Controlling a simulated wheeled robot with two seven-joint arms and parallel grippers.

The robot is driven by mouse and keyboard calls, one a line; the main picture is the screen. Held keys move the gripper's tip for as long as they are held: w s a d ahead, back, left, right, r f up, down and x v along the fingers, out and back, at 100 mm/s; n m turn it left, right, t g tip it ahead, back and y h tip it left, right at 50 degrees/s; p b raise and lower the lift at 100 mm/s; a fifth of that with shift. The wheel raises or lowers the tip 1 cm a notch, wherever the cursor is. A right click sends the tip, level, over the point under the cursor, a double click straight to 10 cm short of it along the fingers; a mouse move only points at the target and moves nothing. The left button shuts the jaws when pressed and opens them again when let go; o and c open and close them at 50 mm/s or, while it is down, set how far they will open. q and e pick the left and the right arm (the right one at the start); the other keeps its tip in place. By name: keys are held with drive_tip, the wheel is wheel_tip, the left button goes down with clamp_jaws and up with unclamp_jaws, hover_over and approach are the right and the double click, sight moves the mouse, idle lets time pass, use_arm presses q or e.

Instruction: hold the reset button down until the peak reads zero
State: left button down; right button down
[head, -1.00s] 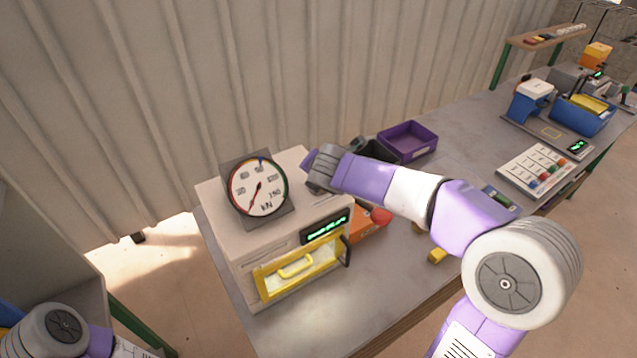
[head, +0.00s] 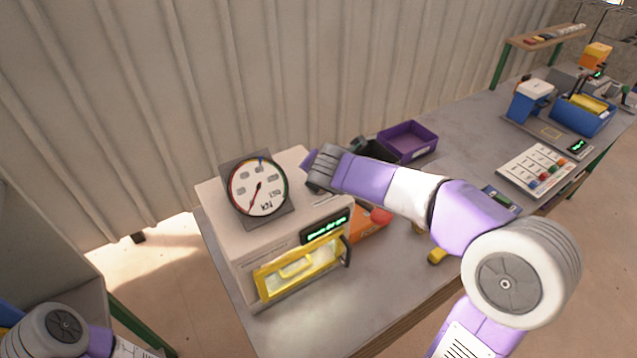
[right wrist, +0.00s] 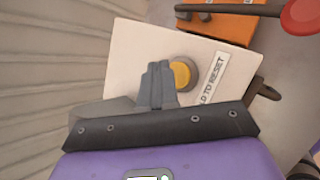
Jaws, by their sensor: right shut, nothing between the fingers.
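The press is a cream box (head: 225,245) with a round dial gauge (head: 257,187) on top, its red needle pointing down-left. A small green-lit display (head: 325,229) is on its front; its text is too small to read. In the right wrist view the round yellow reset button (right wrist: 184,72) sits on the cream panel beside a label ending in "TO RESET". My right gripper (right wrist: 158,68) is shut and empty, its fingertips overlapping the button's left edge in that view; whether they touch it, I cannot tell. My left gripper is out of view.
A yellow-framed door (head: 300,268) is on the press front. An orange box (head: 368,228) and a red round object (head: 381,216) stand right of it. A purple bin (head: 408,141) is behind my right arm. A keypad panel (head: 540,170) lies farther right.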

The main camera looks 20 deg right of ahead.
drive_tip(key=shift+f+b, duration=0.4)
drive_tip(key=shift+f, duration=0.1)
drive_tip(key=shift+f+b, duration=0.45)
drive_tip(key=shift+f, duration=0.05)
idle(0.6)
idle(1.9)
drive_tip(key=shift+r+p, duration=0.95)
drive_tip(key=shift+r, duration=0.05)
wheel_tip(320, 180, up, 5)
drive_tip(key=p, duration=0.4)
drive_tip(key=shift+p, duration=0.35)
